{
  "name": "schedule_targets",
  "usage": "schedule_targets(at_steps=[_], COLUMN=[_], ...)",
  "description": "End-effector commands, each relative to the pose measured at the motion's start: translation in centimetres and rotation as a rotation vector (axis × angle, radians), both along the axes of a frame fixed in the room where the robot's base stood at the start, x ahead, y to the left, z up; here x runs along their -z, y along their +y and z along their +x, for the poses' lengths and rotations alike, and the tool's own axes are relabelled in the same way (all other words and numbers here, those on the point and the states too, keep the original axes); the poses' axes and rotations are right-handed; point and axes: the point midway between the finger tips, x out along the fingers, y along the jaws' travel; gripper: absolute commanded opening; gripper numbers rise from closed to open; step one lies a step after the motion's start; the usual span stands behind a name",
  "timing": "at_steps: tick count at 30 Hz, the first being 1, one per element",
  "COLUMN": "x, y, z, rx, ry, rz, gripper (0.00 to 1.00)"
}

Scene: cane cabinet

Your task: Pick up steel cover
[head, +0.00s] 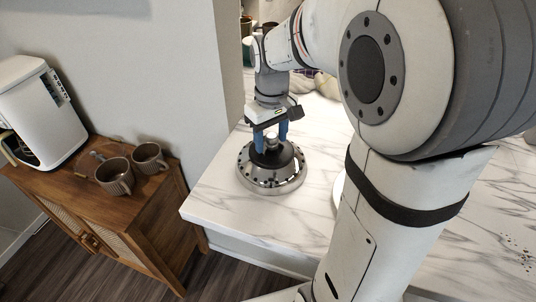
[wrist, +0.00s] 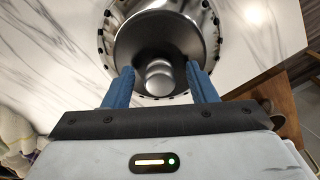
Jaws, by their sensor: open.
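The steel cover (head: 272,171) is a round, shiny metal piece with a dark raised middle and a ring of small dark holes around its rim. It sits on the white marble counter near the counter's left corner. My gripper (head: 270,143) points down over its middle. In the wrist view the steel cover (wrist: 190,40) fills the top middle, with a rounded knob (wrist: 158,76) at its centre. My gripper (wrist: 160,82) is open, with one blue finger on each side of the knob. I cannot tell whether the fingers touch it.
A wooden cane cabinet (head: 140,215) stands lower at the left, holding two brown mugs (head: 115,176) and a white appliance (head: 38,108). The marble counter (head: 215,205) ends close to the cover. A wall corner (head: 228,60) rises just left of my gripper.

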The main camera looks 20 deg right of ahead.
Motion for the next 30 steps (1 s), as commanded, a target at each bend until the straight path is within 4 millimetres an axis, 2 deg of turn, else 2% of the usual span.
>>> schedule_targets(at_steps=[7,25,30], x=[0.15,0.13,0.13], y=[-0.1,-0.16,-0.18], z=[-0.01,-0.01,-0.01], rx=[0.003,0.004,0.004], ry=[0.0,0.0,0.0], rz=[0.0,0.0,0.0], gripper=[0.51,0.02,0.0])
